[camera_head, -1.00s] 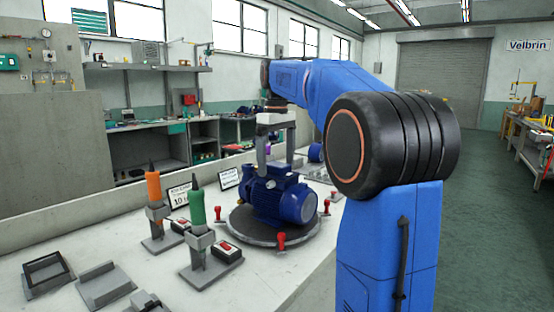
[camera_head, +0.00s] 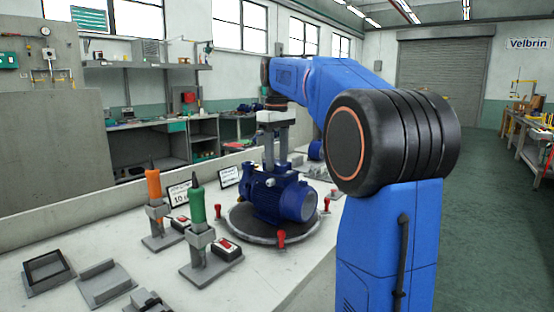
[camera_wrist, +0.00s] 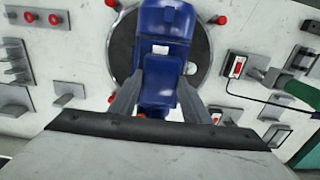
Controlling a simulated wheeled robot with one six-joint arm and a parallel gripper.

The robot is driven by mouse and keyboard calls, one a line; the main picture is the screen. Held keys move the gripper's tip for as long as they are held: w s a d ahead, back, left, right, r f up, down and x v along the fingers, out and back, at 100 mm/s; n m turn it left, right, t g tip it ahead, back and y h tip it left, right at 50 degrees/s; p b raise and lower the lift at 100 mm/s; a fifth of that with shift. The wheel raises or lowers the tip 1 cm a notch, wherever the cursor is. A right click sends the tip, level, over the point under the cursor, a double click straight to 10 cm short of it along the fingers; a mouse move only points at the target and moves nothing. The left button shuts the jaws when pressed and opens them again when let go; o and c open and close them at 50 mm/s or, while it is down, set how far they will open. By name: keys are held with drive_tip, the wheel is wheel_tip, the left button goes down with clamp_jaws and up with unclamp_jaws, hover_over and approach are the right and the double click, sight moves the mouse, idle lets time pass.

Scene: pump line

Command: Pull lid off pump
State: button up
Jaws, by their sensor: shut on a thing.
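The blue pump (camera_head: 290,199) sits on a dark round turntable (camera_head: 242,231) on the bench. It also shows from above in the wrist view (camera_wrist: 165,25). My gripper (camera_head: 276,166) reaches down onto the top of the pump from above. In the wrist view its two grey fingers (camera_wrist: 160,82) stand on either side of a blue part, the pump's lid (camera_wrist: 160,95), and are shut on it. The lid appears to be at the pump; any gap under it is hidden. The lower end of the lid is partly covered by the fingers.
Red-handled clamps (camera_head: 281,239) stand around the turntable. An orange-handled tool (camera_head: 153,184) and a green-handled tool (camera_head: 198,206) stand in holders to the left, with red-switch boxes (camera_head: 224,247) beside them. Empty grey fixtures (camera_head: 103,282) lie at the front left.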

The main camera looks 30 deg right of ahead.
drive_tip(key=o, duration=0.5)
drive_tip(key=c, duration=0.5)
drive_tip(key=shift+r, duration=2.7)
drive_tip(key=shift+c, duration=0.2)
